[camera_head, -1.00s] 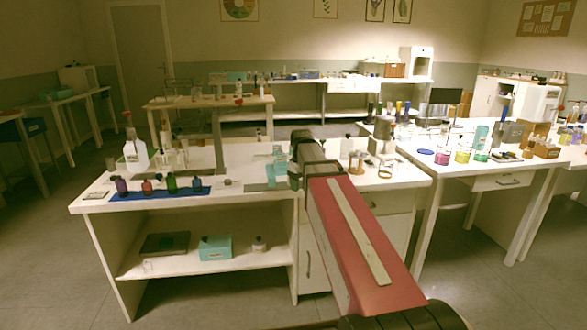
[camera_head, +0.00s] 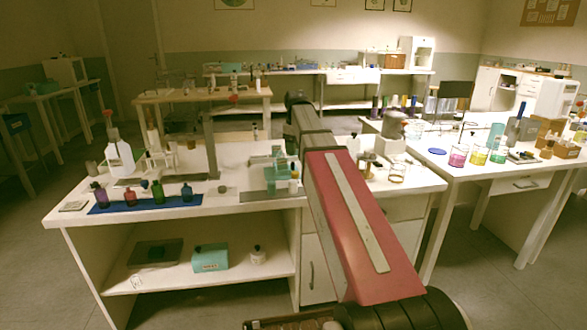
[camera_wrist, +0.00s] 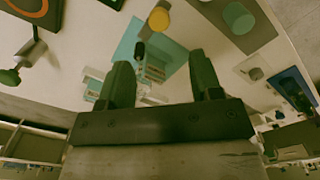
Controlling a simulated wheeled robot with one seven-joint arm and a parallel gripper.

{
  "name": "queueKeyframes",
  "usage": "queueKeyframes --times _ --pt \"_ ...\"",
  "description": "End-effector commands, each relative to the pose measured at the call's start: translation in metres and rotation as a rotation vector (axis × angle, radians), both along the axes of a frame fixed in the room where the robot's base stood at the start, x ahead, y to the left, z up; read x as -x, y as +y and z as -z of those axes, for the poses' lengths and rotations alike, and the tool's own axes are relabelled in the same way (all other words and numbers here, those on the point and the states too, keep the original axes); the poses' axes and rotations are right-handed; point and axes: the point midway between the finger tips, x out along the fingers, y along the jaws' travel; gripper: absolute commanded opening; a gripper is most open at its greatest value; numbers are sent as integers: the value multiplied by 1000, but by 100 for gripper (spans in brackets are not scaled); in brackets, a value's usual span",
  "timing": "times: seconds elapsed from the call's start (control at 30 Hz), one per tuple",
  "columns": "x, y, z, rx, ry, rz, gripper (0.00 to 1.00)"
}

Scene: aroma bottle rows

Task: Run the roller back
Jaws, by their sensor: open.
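I cannot single out a roller in either view. In the wrist view my gripper (camera_wrist: 163,68) is open, its two dark fingers apart with nothing held between them. Beyond the fingers lies a teal flat piece (camera_wrist: 128,44) with small items by it, on the white bench top. In the head view my gripper is hidden behind my red arm, which reaches over the bench (camera_head: 230,197). A blue mat (camera_head: 175,205) at the bench's front left carries a purple bottle (camera_head: 101,196), a red bottle (camera_head: 130,195), a green bottle (camera_head: 158,194) and a blue bottle (camera_head: 187,194).
Teal items (camera_head: 270,177) stand just left of my arm. A white jug-like bottle (camera_head: 122,157) stands at the back left. A teal box (camera_head: 210,257) sits on the lower shelf. Another bench (camera_head: 490,165) with coloured beakers is at right. Floor shows between the benches.

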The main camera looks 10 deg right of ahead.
Motion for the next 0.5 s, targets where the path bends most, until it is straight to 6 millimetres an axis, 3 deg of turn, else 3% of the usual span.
queueKeyframes --times 0.17,0.5 --pt "1 0 9 0 1 -1 59" --pt "1 0 60 0 3 0 59"
